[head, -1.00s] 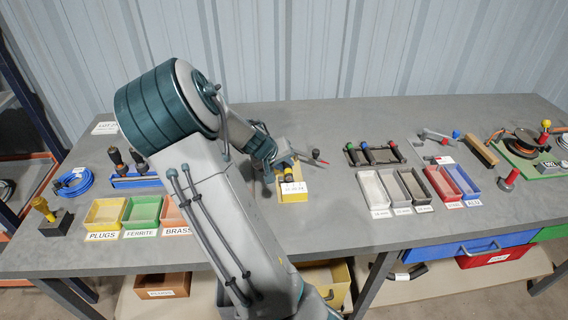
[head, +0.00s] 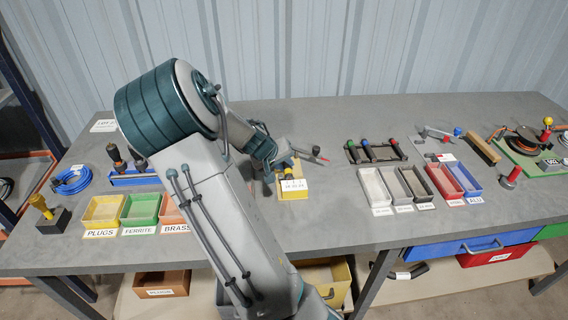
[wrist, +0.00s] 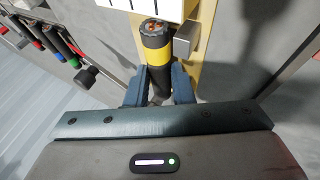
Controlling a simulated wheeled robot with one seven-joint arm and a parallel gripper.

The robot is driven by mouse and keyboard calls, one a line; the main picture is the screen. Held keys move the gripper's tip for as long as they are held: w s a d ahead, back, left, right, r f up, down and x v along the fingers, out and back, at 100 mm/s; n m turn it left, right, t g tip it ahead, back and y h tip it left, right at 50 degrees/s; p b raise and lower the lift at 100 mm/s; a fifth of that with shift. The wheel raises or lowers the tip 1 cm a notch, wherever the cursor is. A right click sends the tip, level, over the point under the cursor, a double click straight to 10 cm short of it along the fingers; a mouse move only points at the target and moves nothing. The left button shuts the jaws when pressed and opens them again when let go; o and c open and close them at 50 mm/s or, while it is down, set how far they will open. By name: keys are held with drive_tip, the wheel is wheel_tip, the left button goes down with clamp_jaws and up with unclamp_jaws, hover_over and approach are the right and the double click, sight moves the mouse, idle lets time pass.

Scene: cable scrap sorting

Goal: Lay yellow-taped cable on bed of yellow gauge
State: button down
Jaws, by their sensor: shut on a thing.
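In the wrist view the yellow-taped cable (wrist: 156,58) is a short, thick black piece with a yellow band and a copper-coloured cut end. My gripper (wrist: 160,88) is shut on it, with a dark blue finger on each side. The cable's end lies over or against the yellow gauge (wrist: 203,45), beside a grey metal block and close to a white scale plate with black marks. I cannot tell whether the cable touches the bed. In the head view the yellow gauge (head: 293,190) stands mid-table with a white label, and my gripper (head: 284,163) is at its back edge, partly hidden.
Right of the gauge are grey and dark bins (head: 375,188) and a black rack with coloured knobs (head: 377,152). Left are the yellow PLUGS (head: 102,211) and green FERRITE (head: 141,209) trays. Bare table lies in front of the gauge.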

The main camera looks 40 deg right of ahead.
drive_tip(key=c, duration=1.2)
unclamp_jaws()
drive_tip(key=shift+o, duration=0.2)
drive_tip(key=shift+r+p, duration=2.25)
drive_tip(key=shift+r, duration=1.35)
drive_tip(key=shift+f, duration=0.1)
